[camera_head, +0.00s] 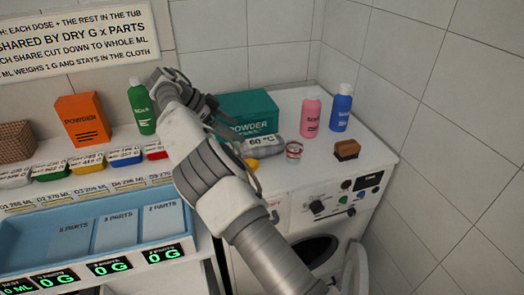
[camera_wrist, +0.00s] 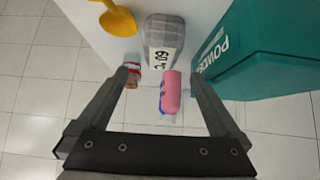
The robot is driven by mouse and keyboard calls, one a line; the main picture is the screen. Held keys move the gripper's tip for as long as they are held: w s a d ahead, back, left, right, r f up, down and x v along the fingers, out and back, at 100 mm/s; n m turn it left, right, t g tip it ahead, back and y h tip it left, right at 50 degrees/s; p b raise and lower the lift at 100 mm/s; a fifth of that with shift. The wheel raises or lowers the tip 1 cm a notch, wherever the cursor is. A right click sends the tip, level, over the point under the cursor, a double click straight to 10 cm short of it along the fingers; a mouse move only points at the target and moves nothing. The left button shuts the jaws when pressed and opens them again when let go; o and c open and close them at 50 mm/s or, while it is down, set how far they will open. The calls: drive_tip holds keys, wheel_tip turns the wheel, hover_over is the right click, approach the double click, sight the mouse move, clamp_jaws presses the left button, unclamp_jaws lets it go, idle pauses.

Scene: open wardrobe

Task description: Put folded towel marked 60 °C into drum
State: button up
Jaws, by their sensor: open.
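The grey folded towel (camera_head: 266,146), labelled 60 °C, lies on top of the washing machine in front of the teal powder box. It also shows in the wrist view (camera_wrist: 160,32), beyond my fingertips. My gripper (camera_wrist: 161,74) is open and empty, its two fingers pointing toward the towel's side of the worktop. In the head view my arm partly hides the gripper and the towel's left end. The washing machine's drum opening (camera_head: 316,250) is dark, low on the front, partly behind my arm. Its round door (camera_head: 355,272) stands swung out to the right.
Beside the towel are the teal powder box (camera_head: 245,108), a small red-and-white cup (camera_head: 294,150) and a yellow scoop (camera_wrist: 117,18). Pink (camera_head: 311,117) and blue (camera_head: 341,107) bottles and a brown brush (camera_head: 347,149) stand to the right. A blue tub (camera_head: 40,245) is at left.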

sight(259, 142)
drive_tip(key=p+x, duration=0.1)
drive_tip(key=x, duration=0.6)
drive_tip(key=p+x, duration=0.2)
drive_tip(key=x, duration=0.3)
drive_tip(key=shift+w+d+r, duration=0.1)
drive_tip(key=shift+d+r, duration=0.05)
drive_tip(key=shift+r, duration=0.1)
drive_tip(key=shift+w+d+f, duration=0.1)
drive_tip(key=shift+f, duration=0.2)
drive_tip(key=c, duration=1.3)
drive_tip(key=shift+o, duration=0.2)
wheel_tip(259, 142, up, 9)
drive_tip(key=shift+r+b, duration=0.1)
drive_tip(key=shift+b, duration=0.9)
drive_tip(key=shift+r, duration=0.45)
